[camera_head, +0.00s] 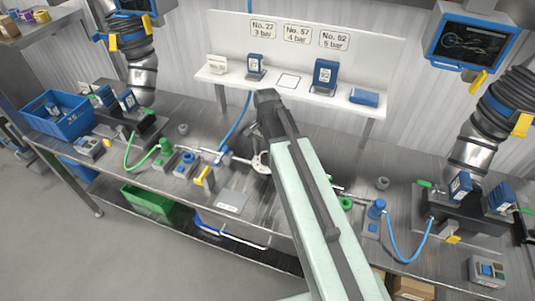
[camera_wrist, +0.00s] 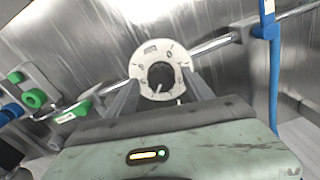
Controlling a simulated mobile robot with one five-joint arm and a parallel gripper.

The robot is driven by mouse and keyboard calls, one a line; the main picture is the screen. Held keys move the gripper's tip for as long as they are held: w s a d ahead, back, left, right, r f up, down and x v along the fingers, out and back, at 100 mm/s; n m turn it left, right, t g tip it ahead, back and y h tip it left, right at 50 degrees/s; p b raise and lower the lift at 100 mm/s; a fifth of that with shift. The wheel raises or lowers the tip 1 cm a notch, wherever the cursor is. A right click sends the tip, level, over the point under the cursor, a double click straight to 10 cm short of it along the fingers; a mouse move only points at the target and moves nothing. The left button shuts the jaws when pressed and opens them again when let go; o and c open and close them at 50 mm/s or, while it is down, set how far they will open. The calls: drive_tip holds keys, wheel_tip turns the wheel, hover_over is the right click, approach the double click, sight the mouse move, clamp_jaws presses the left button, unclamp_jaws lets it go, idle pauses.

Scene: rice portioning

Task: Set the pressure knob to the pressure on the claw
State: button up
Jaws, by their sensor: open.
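The pressure dial (camera_wrist: 142,60) is a white ring with marks around a dark centre, on a metal pipe in the wrist view; its numbers are too small to read surely. In the head view the dial (camera_head: 259,163) is partly hidden by my arm. My gripper (camera_wrist: 162,80) is open, its fingers on either side of the dial's lower part; I cannot tell whether they touch it. Signs on the back board read No. 27, 3 bar (camera_head: 263,30), No. 57, 4 bar (camera_head: 298,34) and No. 92, 5 bar (camera_head: 333,39). A blue claw (camera_head: 325,73) stands under the 5 bar sign.
A smaller blue claw (camera_head: 254,65) stands under the 3 bar sign; the outlined middle place (camera_head: 289,81) is empty. A blue hose (camera_wrist: 273,75) hangs right of the dial. A green knob (camera_wrist: 35,98) sits at left. A blue crate (camera_head: 62,118) stands at the bench's left end.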

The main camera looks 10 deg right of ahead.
sight(267, 156)
wheel_tip(267, 156, up, 8)
drive_tip(key=p, duration=0.7)
drive_tip(key=shift+p, duration=0.4)
drive_tip(key=shift+f, duration=0.1)
drive_tip(key=shift+f, duration=0.1)
drive_tip(key=s+f+n+b, duration=0.8)
drive_tip(key=n, duration=0.1)
